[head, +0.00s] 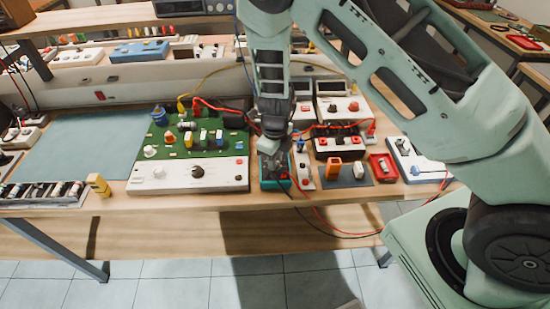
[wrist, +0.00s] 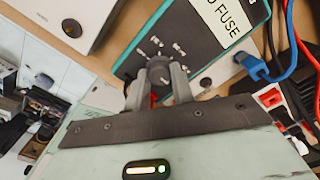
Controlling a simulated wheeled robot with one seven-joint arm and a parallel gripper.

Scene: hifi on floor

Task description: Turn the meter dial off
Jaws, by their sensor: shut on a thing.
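The meter (wrist: 187,32) fills the upper middle of the wrist view. It has a dark face, a teal rim and a white label reading "FUSE". Its grey round dial (wrist: 159,70) has small white marks around it. My gripper (wrist: 160,84) is shut on the dial, one finger on each side. In the head view the meter (head: 267,185) is a small teal-edged box near the table's front edge, mostly hidden under my gripper (head: 271,165). I cannot read the dial's setting.
A blue plug (wrist: 255,66) and red and black leads lie right beside the meter. In the head view a white control panel with a green circuit board (head: 180,133) stands to the left. Small modules and a red tray (head: 383,168) stand to the right.

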